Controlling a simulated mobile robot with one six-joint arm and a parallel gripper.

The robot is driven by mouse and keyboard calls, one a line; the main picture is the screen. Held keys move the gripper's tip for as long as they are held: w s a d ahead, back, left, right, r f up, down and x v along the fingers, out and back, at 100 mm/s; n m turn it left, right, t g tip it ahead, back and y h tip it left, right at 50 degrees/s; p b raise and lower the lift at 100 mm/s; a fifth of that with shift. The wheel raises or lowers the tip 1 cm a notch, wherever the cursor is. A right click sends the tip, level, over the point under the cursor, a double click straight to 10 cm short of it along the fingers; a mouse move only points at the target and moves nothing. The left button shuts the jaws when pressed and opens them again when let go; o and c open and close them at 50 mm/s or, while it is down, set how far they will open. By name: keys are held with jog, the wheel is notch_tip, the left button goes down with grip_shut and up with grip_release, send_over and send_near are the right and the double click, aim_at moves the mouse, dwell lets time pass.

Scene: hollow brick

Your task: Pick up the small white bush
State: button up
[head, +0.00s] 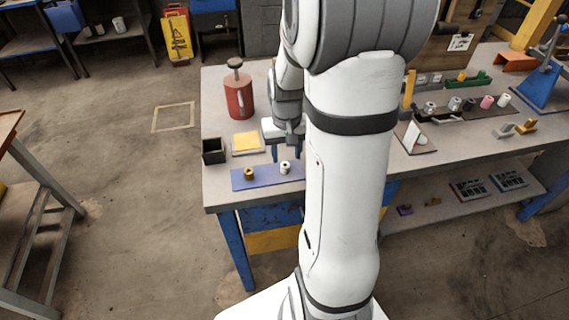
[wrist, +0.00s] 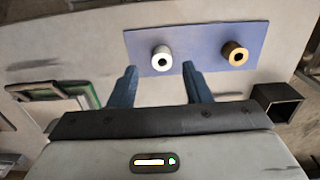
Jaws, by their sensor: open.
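The small white bush (head: 285,167) stands on a blue mat (head: 262,179) near the table's front edge. It is a short cylinder with a dark hole, also seen in the wrist view (wrist: 161,57). A brass-coloured bush (head: 249,174) stands on the same mat, and it shows to the right in the wrist view (wrist: 235,54). My gripper (wrist: 160,67) is open, its two blue fingers apart. In the wrist view the white bush appears between and just beyond the fingertips. In the head view my arm hides part of the gripper.
A board with a tilted white plate (head: 413,136) and several small cylinders stand farther right. The table's front-left corner is clear.

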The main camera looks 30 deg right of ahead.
aim_at(286, 163)
jog(key=f, duration=0.5)
jog(key=shift+w, duration=0.25)
jog(key=c, duration=0.9)
